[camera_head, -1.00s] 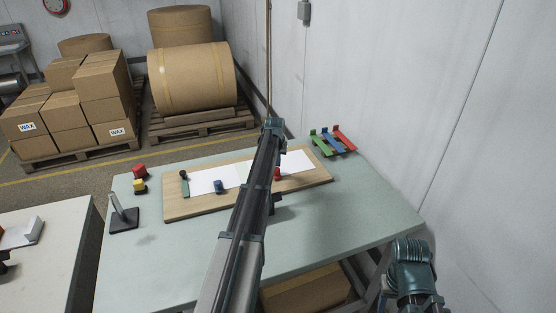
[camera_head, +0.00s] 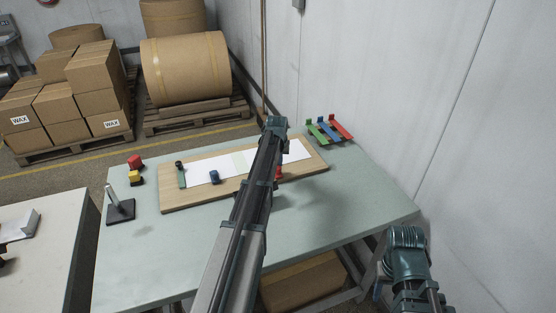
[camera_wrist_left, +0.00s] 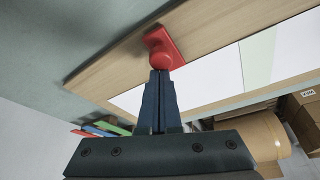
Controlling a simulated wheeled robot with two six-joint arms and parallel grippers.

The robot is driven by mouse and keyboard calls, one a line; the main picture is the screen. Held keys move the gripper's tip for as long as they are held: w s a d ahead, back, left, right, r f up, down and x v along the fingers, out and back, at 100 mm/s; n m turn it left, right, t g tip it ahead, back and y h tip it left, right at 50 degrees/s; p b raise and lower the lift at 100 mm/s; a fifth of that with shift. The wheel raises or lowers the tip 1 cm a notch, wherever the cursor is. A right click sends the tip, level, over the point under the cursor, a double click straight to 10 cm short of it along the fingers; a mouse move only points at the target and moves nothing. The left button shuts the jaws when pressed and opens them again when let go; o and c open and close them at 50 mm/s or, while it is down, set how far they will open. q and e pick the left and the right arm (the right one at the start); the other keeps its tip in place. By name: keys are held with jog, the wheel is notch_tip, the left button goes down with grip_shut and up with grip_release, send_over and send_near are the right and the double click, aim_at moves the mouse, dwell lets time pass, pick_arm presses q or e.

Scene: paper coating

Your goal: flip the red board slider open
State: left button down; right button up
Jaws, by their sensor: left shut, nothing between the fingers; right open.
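The red slider (camera_wrist_left: 166,50) sits at the edge of the wooden board (camera_wrist_left: 120,62) in the left wrist view, with its round knob toward me. In the head view only a bit of the red slider (camera_head: 280,172) shows beside my left arm. My left gripper (camera_wrist_left: 159,72) is shut and empty, its fingertips right at the red knob; I cannot tell whether they touch. My left arm hides this gripper in the head view. My right arm shows at the lower right, but its gripper is not visible.
Red and yellow blocks and a dark stand (camera_head: 120,209) are left. Green, blue and red strips (camera_head: 328,130) lie at the back right.

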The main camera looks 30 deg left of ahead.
pick_arm(q)
jog(key=w, duration=0.1)
jog(key=w+a, duration=0.1)
jog(key=w, duration=0.2)
jog(key=shift+w+a+r+p, duration=0.15)
jog(key=shift+a+r+p, duration=0.15)
jog(key=p+v, duration=0.9)
jog(key=v, duration=0.1)
jog(key=shift+s, duration=0.35)
jog(key=shift+f, duration=0.1)
jog(key=shift+d, duration=0.1)
